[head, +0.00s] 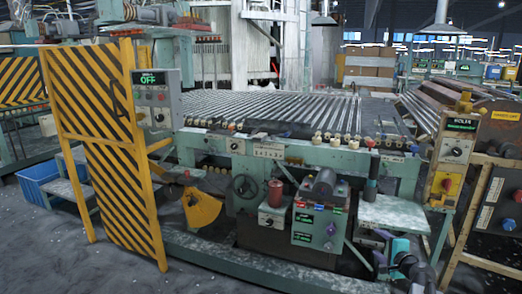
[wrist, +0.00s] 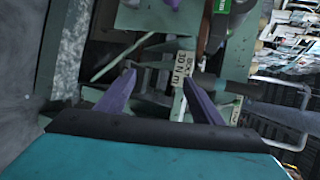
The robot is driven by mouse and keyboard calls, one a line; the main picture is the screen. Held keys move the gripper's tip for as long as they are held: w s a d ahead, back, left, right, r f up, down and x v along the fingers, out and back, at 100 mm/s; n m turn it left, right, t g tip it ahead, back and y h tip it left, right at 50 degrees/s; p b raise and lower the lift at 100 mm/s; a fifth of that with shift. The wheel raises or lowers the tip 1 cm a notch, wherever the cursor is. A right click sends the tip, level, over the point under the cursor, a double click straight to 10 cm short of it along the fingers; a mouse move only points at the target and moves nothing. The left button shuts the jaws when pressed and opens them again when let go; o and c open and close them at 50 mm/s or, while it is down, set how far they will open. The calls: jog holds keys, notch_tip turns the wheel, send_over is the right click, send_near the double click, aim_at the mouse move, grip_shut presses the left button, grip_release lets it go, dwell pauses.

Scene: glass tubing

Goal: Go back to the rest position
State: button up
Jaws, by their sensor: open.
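My gripper (head: 381,260) shows small at the lower right in the head view, teal with purple fingers. It is in front of the machine, just below a small pale side table (head: 392,214). In the wrist view my gripper (wrist: 159,80) has its two purple fingers spread apart, with nothing held between them. Beyond the fingers are green machine frame parts and a small pale label plate (wrist: 183,68). Part of my arm shows at the lower right of the head view.
The green machine with its roller bed (head: 270,105) fills the middle. A control box (head: 320,222) and a red can (head: 275,192) stand at its front. A yellow-black striped gate (head: 105,140) is at left, a yellow control post (head: 452,160) at right. The floor (head: 60,255) at lower left is clear.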

jog(key=s+a+f+n+g+y+p, duration=0.2)
jog(key=a+f, duration=0.3)
jog(key=a, duration=0.3)
jog(key=s+a+f+n+g+y+p, duration=0.1)
jog(key=a+f+n+g+p, duration=0.15)
jog(key=a+f, duration=0.5)
jog(key=s+a+f+n+g+y+p, duration=0.1)
jog(key=s+a+f+n+g+p, duration=0.15)
jog(key=s+a+f, duration=0.4)
jog(key=s+a+f+n+g+p, duration=0.1)
jog(key=s+a+f+g+p, duration=0.2)
jog(key=s+a, duration=0.55)
jog(key=s+a+f+n+g+h+p, duration=0.1)
jog(key=s+a+f+n+g, duration=0.15)
jog(key=s, duration=0.55)
jog(key=s+a+f+n+g+p, duration=0.1)
jog(key=s+f+n+g+p, duration=0.15)
jog(key=s, duration=0.55)
jog(key=s+a+f+n+g+h, duration=0.1)
jog(key=s+f+n+g, duration=0.15)
jog(key=s, duration=0.55)
jog(key=s+d+r+n+g+h, duration=0.1)
jog(key=s+d+n+g+h, duration=0.1)
jog(key=s+d, duration=0.3)
jog(key=shift+s+d+n+h, duration=0.2)
jog(key=shift+s+n+h, duration=0.15)
jog(key=shift+s+h, duration=0.1)
